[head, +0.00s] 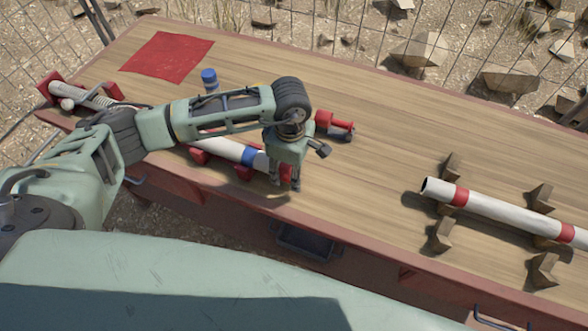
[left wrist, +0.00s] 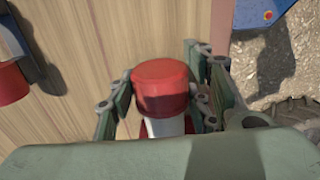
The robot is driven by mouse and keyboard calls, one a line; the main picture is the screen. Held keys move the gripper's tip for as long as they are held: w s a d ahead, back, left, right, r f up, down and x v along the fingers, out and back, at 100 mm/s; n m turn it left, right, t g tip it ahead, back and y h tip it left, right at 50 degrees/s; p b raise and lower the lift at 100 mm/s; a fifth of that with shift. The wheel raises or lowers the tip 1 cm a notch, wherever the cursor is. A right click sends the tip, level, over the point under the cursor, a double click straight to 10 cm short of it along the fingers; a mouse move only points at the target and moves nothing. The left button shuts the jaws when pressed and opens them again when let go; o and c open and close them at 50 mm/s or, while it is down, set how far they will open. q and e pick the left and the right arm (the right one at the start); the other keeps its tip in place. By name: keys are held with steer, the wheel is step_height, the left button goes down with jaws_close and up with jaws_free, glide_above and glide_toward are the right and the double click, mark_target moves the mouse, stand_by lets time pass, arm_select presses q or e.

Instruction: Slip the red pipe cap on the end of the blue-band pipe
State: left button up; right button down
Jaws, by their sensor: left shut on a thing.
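The blue-band pipe (head: 230,150) is white and lies in red supports (head: 243,173) near the table's front edge. Its right end is at my left gripper (head: 287,183), which points down there. The red pipe cap (head: 287,172) sits between the fingers; it also shows in the left wrist view (left wrist: 161,88), with the fingers on both sides. White pipe (left wrist: 165,127) shows directly behind the cap, in line with it. Whether the cap is over the pipe end or only against it, I cannot tell. My arm hides part of the pipe. My right gripper is not in view.
A red-band pipe (head: 495,211) lies on wooden blocks (head: 443,235) to the right. A blue-topped item (head: 210,80) and a red mat (head: 165,57) are farther back. The table's middle is clear.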

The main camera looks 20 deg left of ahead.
arm_select(q)
steer(key=shift+w+a+b, duration=0.1)
steer(key=shift+a+b, duration=0.2)
steer(key=shift+a, duration=1.15)
steer(key=o, duration=1)
